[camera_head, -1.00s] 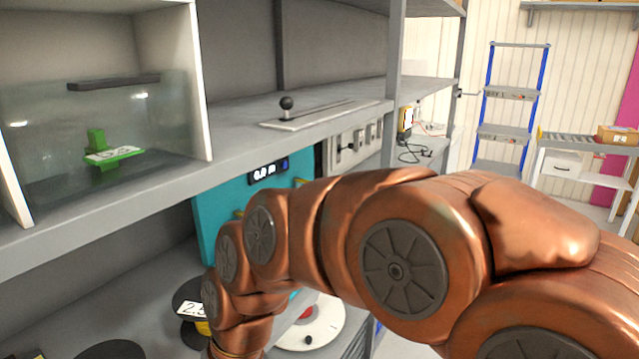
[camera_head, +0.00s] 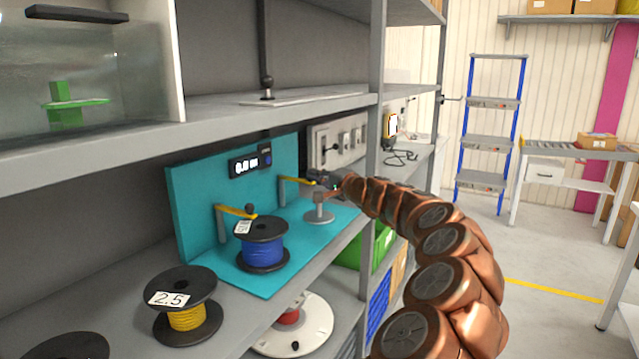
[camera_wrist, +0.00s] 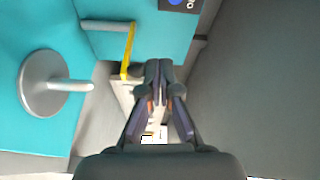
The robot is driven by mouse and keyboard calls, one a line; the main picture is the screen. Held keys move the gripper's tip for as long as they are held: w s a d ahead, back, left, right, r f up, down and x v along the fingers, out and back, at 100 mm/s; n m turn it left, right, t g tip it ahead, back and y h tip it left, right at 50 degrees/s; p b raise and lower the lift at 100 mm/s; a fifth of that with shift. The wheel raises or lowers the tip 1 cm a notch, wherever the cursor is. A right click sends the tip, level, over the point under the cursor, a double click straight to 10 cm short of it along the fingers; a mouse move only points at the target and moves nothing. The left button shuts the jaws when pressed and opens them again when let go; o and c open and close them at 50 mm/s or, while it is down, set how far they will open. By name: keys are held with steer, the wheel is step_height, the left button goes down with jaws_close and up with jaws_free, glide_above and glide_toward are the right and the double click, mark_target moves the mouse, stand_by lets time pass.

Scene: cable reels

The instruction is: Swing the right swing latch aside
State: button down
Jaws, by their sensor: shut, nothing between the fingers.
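The right swing latch (camera_head: 297,181) is a yellow bar on a grey post at the right end of the teal panel. In the wrist view its yellow bar (camera_wrist: 129,48) lies just left of my fingertips. My gripper (camera_head: 322,179) is shut and empty, beside the free end of that bar. In the wrist view my gripper (camera_wrist: 157,72) has its fingers together; whether they touch the bar I cannot tell. The left swing latch (camera_head: 237,211) reaches over the blue cable reel (camera_head: 262,245). The grey disc with a spindle (camera_head: 319,216) carries no reel; it also shows in the wrist view (camera_wrist: 42,84).
The teal panel (camera_head: 200,205) with a small display (camera_head: 249,163) stands behind. A grey switch box (camera_head: 345,145) and shelf upright (camera_head: 374,120) are close to my gripper. A yellow reel (camera_head: 187,318) stands front left. The shelf above (camera_head: 215,122) limits height.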

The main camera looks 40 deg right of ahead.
steer(key=s+d+f+m+h, duration=0.3)
steer(key=d, duration=0.6)
steer(key=w+a+p, duration=0.1)
steer(key=w+a, duration=0.1)
steer(key=w, duration=0.6)
steer(key=shift+w+a+r+p, duration=0.15)
steer(key=shift+w+p, duration=0.2)
steer(key=shift+p, duration=0.05)
stand_by(0.3)
